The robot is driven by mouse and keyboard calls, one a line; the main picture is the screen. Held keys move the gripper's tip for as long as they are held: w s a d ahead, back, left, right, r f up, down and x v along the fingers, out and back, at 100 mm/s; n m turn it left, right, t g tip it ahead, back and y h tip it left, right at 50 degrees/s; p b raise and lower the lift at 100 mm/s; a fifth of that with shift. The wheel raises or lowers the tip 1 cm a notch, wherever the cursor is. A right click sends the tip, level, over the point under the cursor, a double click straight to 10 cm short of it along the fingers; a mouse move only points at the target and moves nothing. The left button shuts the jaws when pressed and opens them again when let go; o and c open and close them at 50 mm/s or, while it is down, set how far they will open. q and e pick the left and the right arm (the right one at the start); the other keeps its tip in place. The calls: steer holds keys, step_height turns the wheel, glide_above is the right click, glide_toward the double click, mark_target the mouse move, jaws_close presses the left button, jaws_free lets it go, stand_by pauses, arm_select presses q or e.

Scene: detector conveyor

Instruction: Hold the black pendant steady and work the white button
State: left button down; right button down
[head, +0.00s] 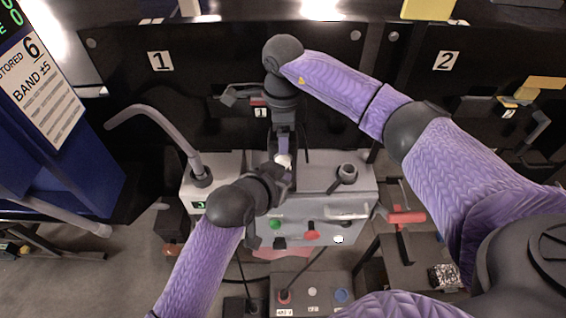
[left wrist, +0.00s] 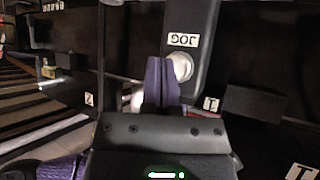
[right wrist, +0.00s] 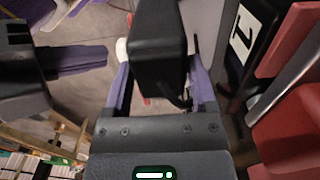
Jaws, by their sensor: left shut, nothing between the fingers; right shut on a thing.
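The black pendant (right wrist: 158,45) is clamped between the two fingers of my right gripper (right wrist: 160,85), which also shows in the head view (head: 284,140). It hangs above the grey machine. The round white button (left wrist: 182,66) sits on the pendant face beside a JOG label (left wrist: 183,40). The button sticks out at the pendant's left side in the right wrist view (right wrist: 122,50). My left gripper (left wrist: 162,65) is shut and empty, its tips close beside the button. In the right wrist view a small gap shows between those tips (right wrist: 105,56) and the button.
The grey machine (head: 325,205) below carries a green button (head: 275,224), a red part (head: 312,235) and a bent pipe (head: 160,118) at its left. A dark panel marked 1 (head: 160,61) stands behind. A blue cabinet (head: 80,165) is at the left.

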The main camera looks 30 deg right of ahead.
stand_by(0.7)
arm_select(q)
steer(key=shift+w+d, duration=0.15)
steer(key=shift+w, duration=0.25)
